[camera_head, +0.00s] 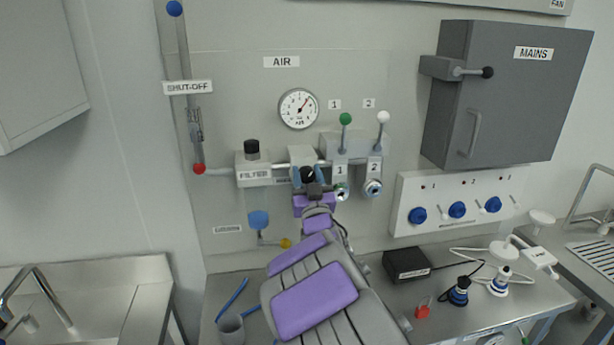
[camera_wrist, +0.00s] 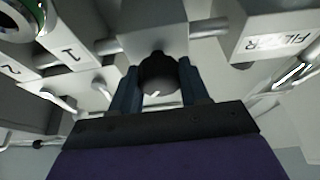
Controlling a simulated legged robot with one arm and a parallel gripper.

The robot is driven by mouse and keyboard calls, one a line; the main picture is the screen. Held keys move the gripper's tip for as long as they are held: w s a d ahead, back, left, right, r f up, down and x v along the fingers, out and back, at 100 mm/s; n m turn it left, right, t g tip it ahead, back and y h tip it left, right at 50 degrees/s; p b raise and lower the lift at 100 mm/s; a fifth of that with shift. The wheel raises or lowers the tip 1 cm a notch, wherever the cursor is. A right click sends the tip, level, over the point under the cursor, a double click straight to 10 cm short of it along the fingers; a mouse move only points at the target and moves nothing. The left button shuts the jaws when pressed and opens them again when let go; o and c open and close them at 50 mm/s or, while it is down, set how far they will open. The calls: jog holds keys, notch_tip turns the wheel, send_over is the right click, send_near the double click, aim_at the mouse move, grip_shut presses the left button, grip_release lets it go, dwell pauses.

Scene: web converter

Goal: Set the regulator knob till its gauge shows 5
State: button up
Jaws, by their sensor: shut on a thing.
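The round white air gauge (camera_head: 299,108) hangs on the panel below the AIR label. The black regulator knob (camera_head: 307,174) is on the grey regulator body (camera_head: 302,154), below the gauge. In the wrist view the knob (camera_wrist: 159,72) sits between the two blue fingers of my gripper (camera_wrist: 160,84), with a small white mark on its lower face. My gripper (camera_head: 308,180) is shut on the knob. My arm hides the area below it.
The filter (camera_head: 253,174) stands left of the regulator, joined by pipe. Valves 1 and 2, with a green lever knob (camera_head: 346,119) and a white one (camera_head: 383,117), stand close on the right. The blue-handled valve (camera_head: 259,220) is lower left.

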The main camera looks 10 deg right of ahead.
jog(key=shift+c, duration=1.1)
jog(key=shift+n+y, duration=0.4)
jog(key=shift+n, duration=0.2)
jog(key=o, duration=1)
jog(key=shift+a, duration=0.1)
